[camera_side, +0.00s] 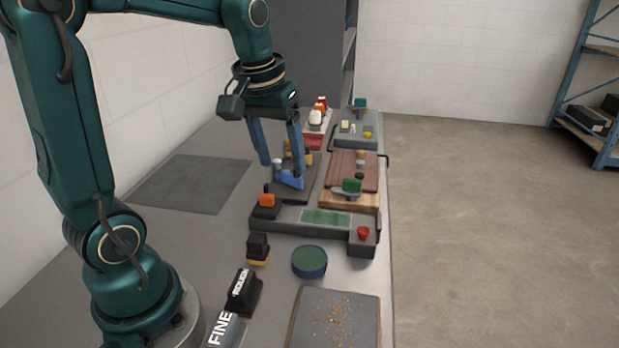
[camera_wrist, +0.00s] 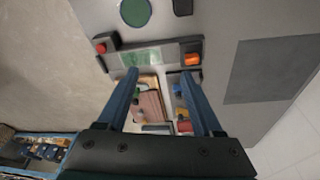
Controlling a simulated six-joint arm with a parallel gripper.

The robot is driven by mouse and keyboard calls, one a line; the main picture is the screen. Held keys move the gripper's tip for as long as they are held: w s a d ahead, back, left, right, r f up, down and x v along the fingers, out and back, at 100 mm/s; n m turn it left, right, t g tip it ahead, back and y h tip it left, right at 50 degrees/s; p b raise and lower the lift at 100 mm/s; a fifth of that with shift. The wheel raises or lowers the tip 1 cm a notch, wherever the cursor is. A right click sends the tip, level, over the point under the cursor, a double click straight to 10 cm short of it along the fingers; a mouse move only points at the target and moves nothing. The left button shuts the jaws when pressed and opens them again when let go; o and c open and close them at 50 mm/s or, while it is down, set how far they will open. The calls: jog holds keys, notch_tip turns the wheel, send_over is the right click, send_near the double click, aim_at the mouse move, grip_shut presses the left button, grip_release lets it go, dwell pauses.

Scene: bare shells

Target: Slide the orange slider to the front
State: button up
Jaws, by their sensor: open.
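The orange slider (camera_side: 266,200) is a small orange block on a dark mount at the left end of a grey fixture. In the wrist view the orange slider (camera_wrist: 192,60) shows just beyond the tip of the right-hand finger. My gripper (camera_side: 281,170) has two blue fingers pointing down, set apart, with nothing seen held between them. It appears above and behind the slider in the side view, apart from it. The fingers also frame the wrist view (camera_wrist: 163,75).
The grey fixture (camera_side: 285,219) also bears a green panel (camera_side: 325,217) and a red button (camera_side: 363,233). A blue part (camera_side: 290,179) lies near the fingertips. A green round pad (camera_side: 309,261) and a black block (camera_side: 258,246) stand nearer the camera. A dark mat (camera_side: 190,184) lies left.

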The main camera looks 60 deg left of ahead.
aim_at(266, 195)
jog(key=a+f+n, duration=0.1)
jog(key=a+f, duration=0.1)
jog(key=a+f+n+g, duration=0.1)
jog(key=a+f, duration=0.1)
jog(key=a, duration=0.1)
jog(key=a+f+n+g, duration=0.1)
jog(key=a+f, duration=0.1)
jog(key=shift+w+a+f+h, duration=0.25)
jog(key=shift+w+h, duration=0.1)
jog(key=shift+h, duration=0.05)
jog(key=shift+s+a+f, duration=0.1)
jog(key=shift+a+f, duration=0.05)
jog(key=shift+f, duration=2.45)
grip_shut()
